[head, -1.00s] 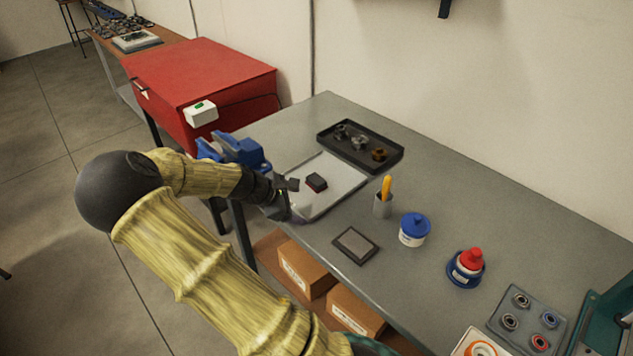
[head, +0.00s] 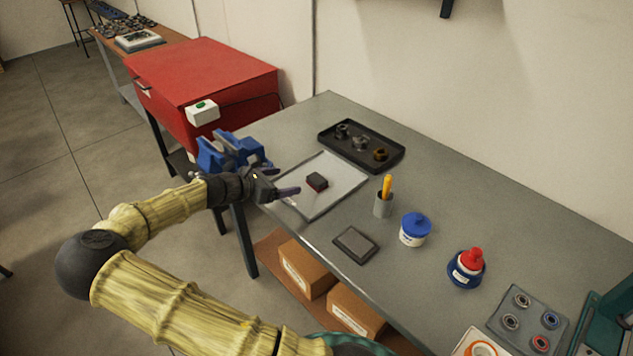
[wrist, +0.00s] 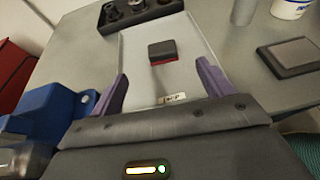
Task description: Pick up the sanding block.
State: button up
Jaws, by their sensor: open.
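The sanding block (head: 317,182) is small, dark on top with a red lower edge. It lies on a pale flat tray (head: 337,202) at the table's left end. In the wrist view the block (wrist: 162,51) lies ahead of my gripper, roughly centred between the purple fingers but beyond their tips. My gripper (head: 282,181) is at the tray's left edge in the head view, pointing right toward the block. In the wrist view my gripper (wrist: 161,73) is open and empty, its fingers apart over the tray's near part.
A blue vise (head: 232,152) stands close beside my gripper. A black tray (head: 361,146) with metal parts lies behind. A grey cup with a yellow handle (head: 384,197), a dark flat pad (head: 355,244) and a blue-lidded tub (head: 415,229) stand to the right.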

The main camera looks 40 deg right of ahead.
jog(key=p, duration=0.1)
send_near(319, 177)
jog(key=x, duration=0.4)
jog(key=shift+d+r, duration=0.1)
jog(key=shift+d, duration=0.3)
jog(key=shift+w+d, duration=0.1)
jog(key=shift+d, duration=0.2)
jog(key=shift+f, duration=0.2)
jog(key=p+x, duration=0.1)
jog(key=x, duration=0.4)
jog(key=shift+f, duration=0.2)
jog(key=c, duration=1.1)
